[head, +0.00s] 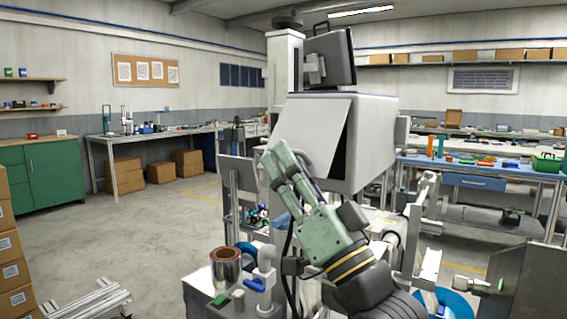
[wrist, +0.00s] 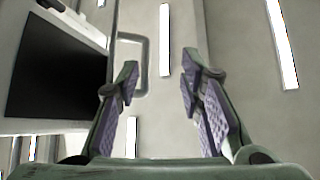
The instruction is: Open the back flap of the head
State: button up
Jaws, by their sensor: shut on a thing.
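The head is a pale grey box (head: 375,145) on the stand in the middle of the head view. Its flap (head: 312,125) is tilted away from the box, hinged side up, with a dark wedge-shaped gap between them. My gripper (head: 275,160) reaches up from below to the flap's lower edge. In the wrist view a grey loop handle (wrist: 146,66) lies by the left finger of my gripper (wrist: 158,75). The gripper is shut on the handle, though the fingers look apart and the contact is partly hidden. A dark opening (wrist: 58,72) fills the wrist view's left.
A monitor (head: 330,58) stands above the box. Below are a brown-topped cylinder (head: 225,265) and pale pipe fittings (head: 265,268). A blue bench (head: 480,170) is at right and a green cabinet (head: 45,178) at far left. The floor at left is largely open.

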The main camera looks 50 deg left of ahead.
jog(key=s+d+f+b, duration=0.3)
jog(key=d, duration=0.4)
jog(key=shift+s, duration=0.25)
dwell(0.3)
dwell(0.4)
notch_tip(320, 180, up, 10)
dwell(0.6)
jog(key=shift+c, duration=0.2)
